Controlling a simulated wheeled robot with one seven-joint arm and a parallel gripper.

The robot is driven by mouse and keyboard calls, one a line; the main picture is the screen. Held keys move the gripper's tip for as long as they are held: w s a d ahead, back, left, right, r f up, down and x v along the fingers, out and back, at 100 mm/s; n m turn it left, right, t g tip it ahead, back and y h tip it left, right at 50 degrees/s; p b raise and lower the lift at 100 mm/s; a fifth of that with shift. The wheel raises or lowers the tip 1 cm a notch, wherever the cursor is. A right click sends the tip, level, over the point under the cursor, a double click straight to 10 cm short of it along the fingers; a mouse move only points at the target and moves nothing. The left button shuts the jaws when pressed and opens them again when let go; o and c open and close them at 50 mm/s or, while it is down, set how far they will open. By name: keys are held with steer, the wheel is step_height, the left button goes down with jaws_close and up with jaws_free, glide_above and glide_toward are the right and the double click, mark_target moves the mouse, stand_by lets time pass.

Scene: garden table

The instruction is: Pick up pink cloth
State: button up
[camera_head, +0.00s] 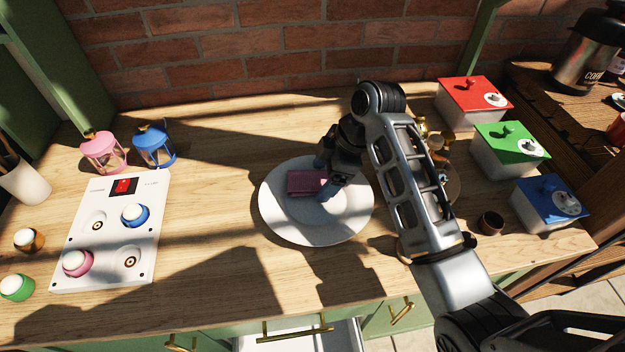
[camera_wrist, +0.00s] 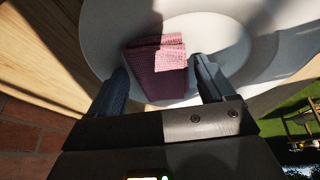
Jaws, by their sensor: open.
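The pink cloth (camera_head: 306,182) lies folded on a white round plate (camera_head: 290,227) in the middle of the wooden table. My gripper (camera_head: 325,177) is over the plate at the cloth's right end, its fingers pointing down. In the wrist view the cloth (camera_wrist: 152,62) lies ahead of and partly between the two spread fingers of my gripper (camera_wrist: 158,82), partly in shadow. The fingers are open and not closed on it. Whether a fingertip touches the cloth or plate I cannot tell.
A white panel (camera_head: 92,228) with knobs and pink and blue lanterns (camera_head: 154,147) stand at the left. Red, green and blue lidded boxes (camera_head: 508,142) line the right side. A small brown cup (camera_head: 490,223) stands near them. The table in front of the plate is clear.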

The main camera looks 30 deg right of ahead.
mark_target(317, 177)
steer(key=shift+s+a+f, duration=0.2)
steer(key=shift+s+f, duration=0.05)
steer(key=shift+f, duration=0.3)
steer(key=c, duration=0.9)
steer(key=shift+r, duration=0.4)
steer(key=r, duration=0.2)
steer(key=r+b, duration=0.1)
steer(key=r, duration=0.1)
steer(key=shift+w+d, duration=0.15)
steer(key=shift+d, duration=0.2)
steer(key=shift+s+d+r+p, duration=0.4)
steer(key=shift+d+r, duration=0.7)
steer(key=shift+d, duration=0.7)
steer(key=shift+s+d+r+p, duration=0.35)
steer(key=shift+d+r, duration=0.8)
steer(key=shift+d, duration=0.7)
steer(key=shift+s+d+r+p, duration=0.4)
steer(key=shift+d+r, duration=0.7)
steer(key=shift+d, duration=0.7)
